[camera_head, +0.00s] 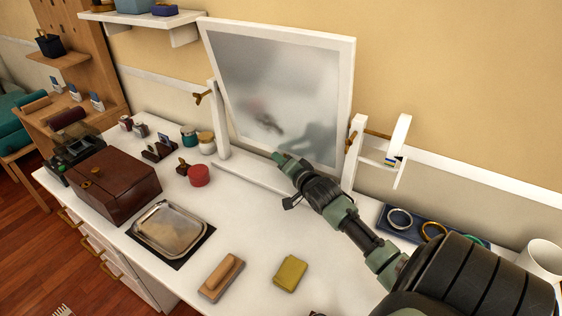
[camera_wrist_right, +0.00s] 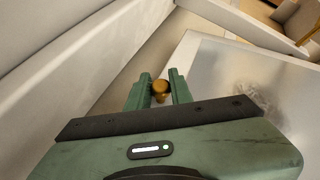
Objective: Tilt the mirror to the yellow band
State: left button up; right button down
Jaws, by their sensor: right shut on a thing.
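The white-framed mirror (camera_head: 285,85) hangs tilted between two white posts on the dresser. A small white bracket (camera_head: 398,150) beside the right post carries a coloured scale (camera_head: 391,161) with blue and a little yellow; its bands are too small to read well. A brass rod (camera_head: 372,132) runs from the post towards it. My right gripper (camera_head: 282,160) is at the mirror's lower edge. In the right wrist view my right gripper (camera_wrist_right: 158,88) is shut on a brass knob (camera_wrist_right: 160,86), next to the mirror glass (camera_wrist_right: 240,80). The knob is hidden in the head view. My left gripper is not in view.
A blue ring tray (camera_head: 415,232) lies right, near my right arm. A white cup (camera_head: 540,258) stands far right.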

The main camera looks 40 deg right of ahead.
jog(key=shift+a+r+p, duration=0.2)
jog(key=shift+p, duration=0.3)
jog(key=a+p, duration=0.2)
jog(key=p, duration=0.1)
jog(key=s+a+m+g+y+p, duration=0.1)
jog(key=a+p, duration=0.1)
jog(key=p, duration=0.1)
jog(key=s+a+r+m+p, duration=0.1)
jog(key=a+p, duration=0.1)
jog(key=p, duration=0.2)
jog(key=shift+a+g+y, duration=0.1)
jog(key=shift+g+y, duration=0.2)
jog(key=shift+s+a+m+y+p, duration=0.1)
jog(key=shift+a+m+y+p, duration=0.2)
jog(key=shift+a+m+p, duration=0.3)
jog(key=shift+f, duration=0.15)
jog(key=c, duration=1.3)
grip_release()
